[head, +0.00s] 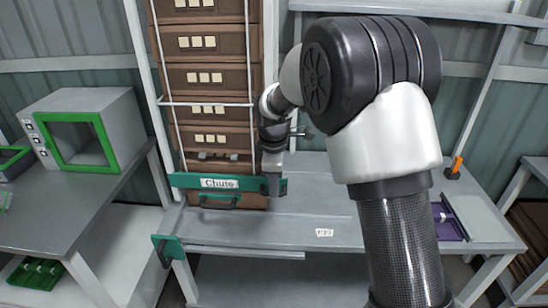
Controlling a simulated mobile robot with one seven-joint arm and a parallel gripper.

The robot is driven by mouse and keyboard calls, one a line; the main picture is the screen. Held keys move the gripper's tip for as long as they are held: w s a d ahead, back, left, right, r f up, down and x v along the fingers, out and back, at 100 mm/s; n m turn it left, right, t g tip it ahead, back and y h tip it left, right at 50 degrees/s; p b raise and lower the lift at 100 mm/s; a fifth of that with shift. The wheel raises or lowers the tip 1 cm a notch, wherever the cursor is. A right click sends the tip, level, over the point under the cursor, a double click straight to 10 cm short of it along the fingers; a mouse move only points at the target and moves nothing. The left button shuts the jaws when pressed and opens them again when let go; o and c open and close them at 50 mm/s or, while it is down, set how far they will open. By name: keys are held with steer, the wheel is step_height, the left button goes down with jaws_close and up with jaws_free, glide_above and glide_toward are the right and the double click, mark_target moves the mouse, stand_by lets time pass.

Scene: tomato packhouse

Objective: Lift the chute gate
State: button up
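The chute gate is a green crossbar (200,181) with a white label reading "Chute". It lies level across the foot of a tall stack of brown crates (208,77). My arm reaches in from the right, and my gripper (273,187) points down at the right end of the green bar. It overlaps the bar in this view; I cannot tell whether it touches it. It is well to the right of the handle. Its fingers are too small and dark to tell open from shut.
A grey worktable (300,228) extends right of the stack, with a small white tag (324,233) and a purple tray (447,222). A green-framed box (85,130) stands on the left bench. White rails flank the crates. The table's middle is mostly clear.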

steer(key=s+r, duration=0.3)
steer(key=r, duration=1.2)
steer(key=shift+p, duration=0.35)
steer(key=s+d+r+m+t+p, duration=0.2)
steer(key=s+d+r+m+p, duration=0.1)
steer(key=s+d+r+m, duration=0.8)
steer(key=s+d+f+m+p, duration=0.1)
steer(key=s+d+m, duration=0.1)
steer(key=s, duration=0.6)
steer(key=s+d+f+m+t+p, duration=0.1)
steer(key=s+d+f+m, duration=0.1)
steer(key=s, duration=0.6)
steer(key=d+m, duration=0.1)
steer(key=m, duration=0.1)
steer(key=shift+s+m, duration=0.2)
steer(key=shift+m, duration=0.1)
